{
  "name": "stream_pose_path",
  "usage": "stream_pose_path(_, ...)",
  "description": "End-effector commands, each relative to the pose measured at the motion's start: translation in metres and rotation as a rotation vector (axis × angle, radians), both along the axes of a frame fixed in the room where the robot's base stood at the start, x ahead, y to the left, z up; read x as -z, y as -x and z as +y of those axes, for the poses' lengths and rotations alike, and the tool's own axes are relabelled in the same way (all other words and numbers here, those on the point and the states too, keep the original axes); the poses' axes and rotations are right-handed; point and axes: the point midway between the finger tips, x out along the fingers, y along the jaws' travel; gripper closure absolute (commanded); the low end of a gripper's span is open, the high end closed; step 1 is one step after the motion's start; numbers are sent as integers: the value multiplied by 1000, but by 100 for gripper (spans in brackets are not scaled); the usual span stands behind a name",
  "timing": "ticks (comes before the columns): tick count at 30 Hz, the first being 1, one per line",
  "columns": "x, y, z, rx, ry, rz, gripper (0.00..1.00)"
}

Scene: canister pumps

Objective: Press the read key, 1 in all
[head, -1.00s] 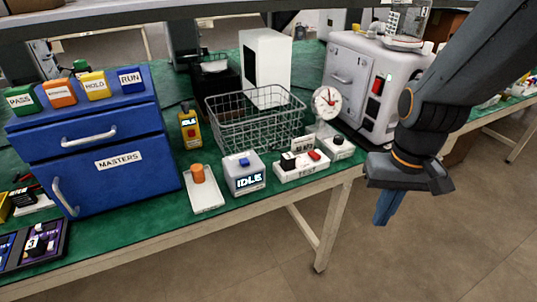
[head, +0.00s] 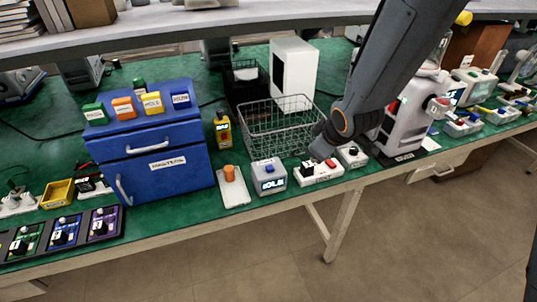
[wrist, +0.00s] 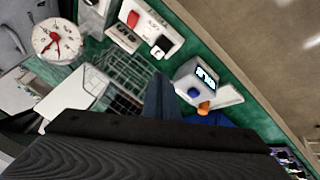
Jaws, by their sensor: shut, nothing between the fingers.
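A small grey box (head: 269,177) with a lit display reading IDLE (head: 271,184) and a blue key (head: 269,168) on top stands near the table's front edge. In the wrist view the box (wrist: 184,78) and its blue key (wrist: 194,92) lie just right of the fingers. I cannot read a "read" label on any key. My gripper (wrist: 160,95) is shut and empty. In the head view it is above the table, right of the grey box and over the white switch strip; the arm partly hides its fingers. It appears apart from the blue key.
The white strip (head: 308,178) with black and red switches is right of the box. A white plate (head: 236,196) with an orange knob (head: 229,173) is left. A wire basket (head: 270,130) stands behind, a blue cabinet (head: 170,165) further left. A large grey machine (head: 400,138) is right.

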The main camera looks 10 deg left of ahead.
Motion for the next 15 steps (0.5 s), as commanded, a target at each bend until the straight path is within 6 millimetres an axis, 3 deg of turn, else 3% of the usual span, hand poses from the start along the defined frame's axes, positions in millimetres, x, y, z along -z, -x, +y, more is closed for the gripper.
stream_pose_path(1,-13,2,26,-88,-4,-39,100)
stream_pose_path(3,-21,0,57,-196,-14,-99,100)
stream_pose_path(6,-30,1,91,-309,-29,-166,100)
stream_pose_path(10,-35,4,116,-390,-41,-215,100)
stream_pose_path(15,-36,4,123,-415,-47,-231,100)
